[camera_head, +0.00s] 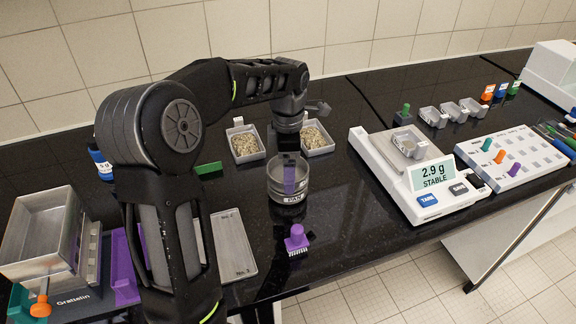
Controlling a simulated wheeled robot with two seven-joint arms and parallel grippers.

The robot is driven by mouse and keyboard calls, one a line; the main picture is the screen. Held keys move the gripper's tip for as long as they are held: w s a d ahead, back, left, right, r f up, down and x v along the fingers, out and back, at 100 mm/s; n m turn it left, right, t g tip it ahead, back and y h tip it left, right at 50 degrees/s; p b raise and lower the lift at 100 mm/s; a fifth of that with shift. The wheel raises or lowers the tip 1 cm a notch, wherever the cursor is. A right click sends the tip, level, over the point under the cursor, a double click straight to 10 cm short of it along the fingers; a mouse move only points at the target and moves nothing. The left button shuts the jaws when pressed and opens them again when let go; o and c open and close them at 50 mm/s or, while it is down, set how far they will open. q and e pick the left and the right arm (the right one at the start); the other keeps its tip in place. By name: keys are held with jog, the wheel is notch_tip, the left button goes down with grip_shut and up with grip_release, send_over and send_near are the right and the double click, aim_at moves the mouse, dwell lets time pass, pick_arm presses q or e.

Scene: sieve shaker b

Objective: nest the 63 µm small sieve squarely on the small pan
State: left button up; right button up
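A round metal stack (273,185) stands on the black counter in the middle of the view. Its lower part is the small pan (292,199), which carries a dark label reading "PAN". Whether the sieve sits square on the pan is unclear. My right gripper is out of view.
Two grain-filled trays (246,146) stand behind the stack. A purple brush (296,240) lies in front. The scale (405,180) reads 2.9 g, with a small tray on it. A rack with colored pegs (512,160) is at right. My arm hides part of the left counter.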

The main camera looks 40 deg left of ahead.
pick_arm(q)
jog(key=shift+f, duration=0.3)
dwell(0.5)
dwell(0.4)
jog(key=o, duration=1.2)
jog(key=shift+r+p, duration=2.6)
jog(key=shift+r, duration=0.95)
